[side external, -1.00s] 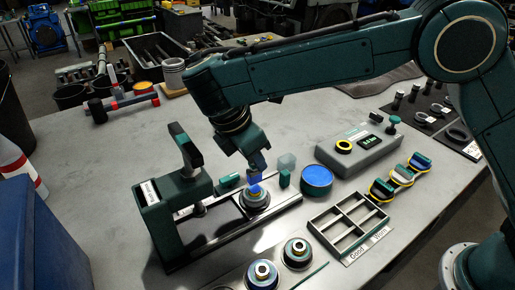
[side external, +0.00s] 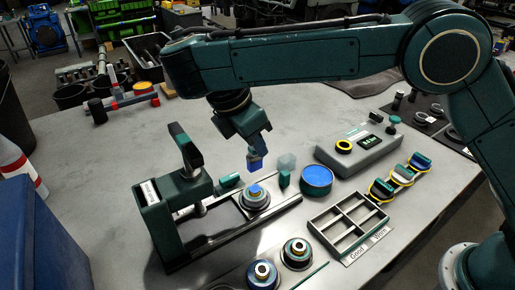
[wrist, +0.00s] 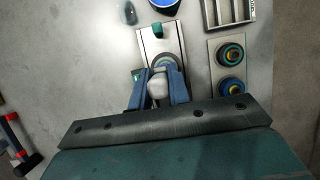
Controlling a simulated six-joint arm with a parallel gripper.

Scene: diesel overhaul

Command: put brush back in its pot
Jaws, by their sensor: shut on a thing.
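The green press (side external: 170,200) stands left of my gripper. A small clear block (side external: 287,161) and a green post (side external: 284,179) are between fixture and pot. A divided tray (side external: 347,222), a grey control box (side external: 358,150) and two round parts (side external: 297,252) lie nearby.

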